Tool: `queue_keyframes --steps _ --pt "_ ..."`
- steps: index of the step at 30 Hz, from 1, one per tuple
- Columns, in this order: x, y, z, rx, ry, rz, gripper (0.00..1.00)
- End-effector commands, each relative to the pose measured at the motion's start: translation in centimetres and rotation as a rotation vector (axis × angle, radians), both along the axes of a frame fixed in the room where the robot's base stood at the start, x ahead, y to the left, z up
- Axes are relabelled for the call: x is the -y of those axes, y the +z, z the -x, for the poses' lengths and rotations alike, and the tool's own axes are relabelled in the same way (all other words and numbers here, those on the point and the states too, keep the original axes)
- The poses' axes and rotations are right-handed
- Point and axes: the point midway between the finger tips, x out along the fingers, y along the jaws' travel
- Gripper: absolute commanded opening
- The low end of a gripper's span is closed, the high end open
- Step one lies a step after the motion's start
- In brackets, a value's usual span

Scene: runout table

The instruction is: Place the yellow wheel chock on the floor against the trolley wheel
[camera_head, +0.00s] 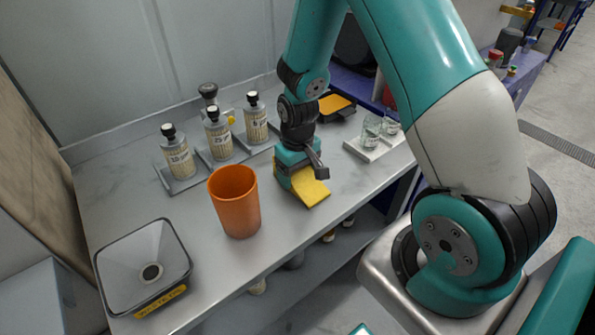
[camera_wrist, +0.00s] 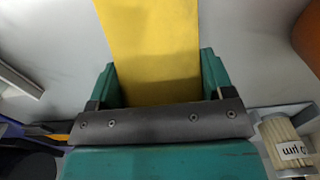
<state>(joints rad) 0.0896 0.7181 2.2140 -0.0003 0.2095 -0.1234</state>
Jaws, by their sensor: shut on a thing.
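The yellow wheel chock (camera_head: 310,190) is a wedge at the front part of the grey table, right of the orange cup. My gripper (camera_head: 299,170) is over it from above, with its jaws shut on it. In the wrist view the chock (camera_wrist: 152,45) runs up from between the two green fingers of my gripper (camera_wrist: 158,85). I cannot tell whether the chock touches the tabletop or is just above it. The trolley and its wheel are not recognisable in either view.
An orange cup (camera_head: 236,203) stands close to the left of my gripper. Labelled bottles (camera_head: 219,137) stand behind it on grey trays. A square funnel-like tray (camera_head: 120,279) is at the front left. Glass jars (camera_head: 371,131) sit on a white tray to the right. A shelf with items is below.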

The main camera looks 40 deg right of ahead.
Motion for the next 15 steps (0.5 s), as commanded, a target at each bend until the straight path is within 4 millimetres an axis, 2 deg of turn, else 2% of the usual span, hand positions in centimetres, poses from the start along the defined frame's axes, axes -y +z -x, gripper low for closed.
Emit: queue_keyframes --steps 11,12,15 --pt "0.0 -0.55 -0.03 0.001 0.0 0.0 0.46" --pt "0.0 -0.46 -0.03 0.001 0.0 0.0 0.81" --pt "-0.01 -0.43 -0.02 0.001 0.0 0.0 1.0"
